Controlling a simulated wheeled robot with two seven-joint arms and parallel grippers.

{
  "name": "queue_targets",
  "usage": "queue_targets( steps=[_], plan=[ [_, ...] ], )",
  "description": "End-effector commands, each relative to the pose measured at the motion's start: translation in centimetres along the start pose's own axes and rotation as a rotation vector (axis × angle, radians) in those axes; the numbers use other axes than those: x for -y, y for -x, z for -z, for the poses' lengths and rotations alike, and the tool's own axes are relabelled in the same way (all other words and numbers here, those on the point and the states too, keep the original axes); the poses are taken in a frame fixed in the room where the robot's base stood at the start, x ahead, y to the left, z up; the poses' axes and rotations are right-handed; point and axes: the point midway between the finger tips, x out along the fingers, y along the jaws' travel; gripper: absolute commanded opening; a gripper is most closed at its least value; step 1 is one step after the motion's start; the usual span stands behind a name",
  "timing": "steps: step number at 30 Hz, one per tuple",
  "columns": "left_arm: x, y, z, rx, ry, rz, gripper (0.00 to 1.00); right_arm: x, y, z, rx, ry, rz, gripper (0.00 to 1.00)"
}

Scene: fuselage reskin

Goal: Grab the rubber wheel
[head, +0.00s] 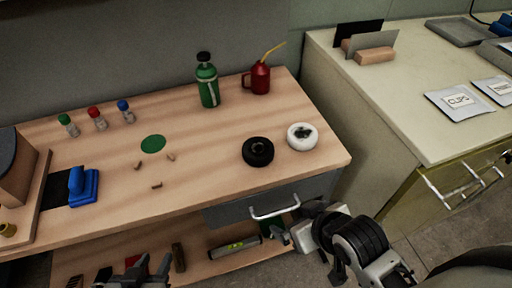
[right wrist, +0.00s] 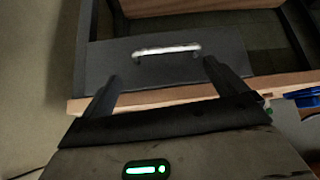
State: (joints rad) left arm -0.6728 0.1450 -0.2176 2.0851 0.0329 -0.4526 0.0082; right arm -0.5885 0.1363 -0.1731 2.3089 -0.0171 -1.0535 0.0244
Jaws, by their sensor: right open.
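A black wheel (head: 258,151), dark like rubber, lies flat near the right front of the wooden workbench in the head view. A white wheel (head: 301,135) with a dark centre lies just right of it. My right gripper (head: 292,222) is open and empty, below and in front of the bench edge, near the drawer handle. In the right wrist view its fingers (right wrist: 162,69) are spread, with the drawer front beyond them. No wheel shows there. My left gripper (head: 153,262) is at the bottom left, low before the bench; whether its jaws are open is unclear.
The grey drawer (head: 270,202) has a metal handle (head: 274,207). A green bottle (head: 207,82) and red oil can (head: 257,77) stand behind the wheels. A blue tool (head: 83,186) lies left. A cream cabinet (head: 400,120) stands right.

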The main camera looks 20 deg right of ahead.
Motion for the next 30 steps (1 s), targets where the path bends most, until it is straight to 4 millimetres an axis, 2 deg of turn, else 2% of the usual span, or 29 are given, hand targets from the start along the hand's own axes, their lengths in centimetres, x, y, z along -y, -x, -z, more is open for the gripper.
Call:
queue_targets(
  steps=[4,9,14,17,20,22,23,25,27,29,30],
  plan=[
    [0.1,0.2,-0.1,0.008,-0.007,0.001,0.36,-2.2,1.5,4.8,-0.052,0.009,-0.103,0.97],
    [0.1,0.2,0.0,0.008,-0.010,0.002,0.36,-3.6,2.1,12.1,-0.284,0.035,-0.203,0.97],
    [0.1,0.2,0.1,0.006,-0.012,0.002,0.36,-3.4,3.7,19.6,-0.571,0.094,-0.252,0.97],
    [0.1,0.2,0.2,0.004,-0.013,0.002,0.36,-2.3,5.3,24.3,-0.768,0.154,-0.259,0.97],
    [0.1,0.1,0.3,0.003,-0.013,0.002,0.36,-0.2,7.8,28.9,-0.992,0.247,-0.240,0.97],
    [0.1,0.1,0.3,0.002,-0.013,0.002,0.36,2.2,10.0,32.0,-1.171,0.350,-0.206,0.97],
    [0.1,0.1,0.3,0.002,-0.013,0.002,0.36,3.6,11.1,33.3,-1.257,0.407,-0.180,0.97],
    [0.1,0.1,0.3,0.002,-0.013,0.002,0.36,7.7,13.8,35.5,-1.460,0.587,-0.094,0.97],
    [0.1,0.1,0.3,0.002,-0.013,0.002,0.36,12.5,15.9,36.1,-1.630,0.822,0.033,0.97],
    [0.1,0.1,0.3,0.002,-0.013,0.002,0.36,16.3,16.5,35.3,-1.718,1.058,0.164,0.97],
    [0.1,0.1,0.3,0.002,-0.013,0.002,0.36,18.4,16.3,34.3,-1.742,1.226,0.259,0.97]
  ],
)
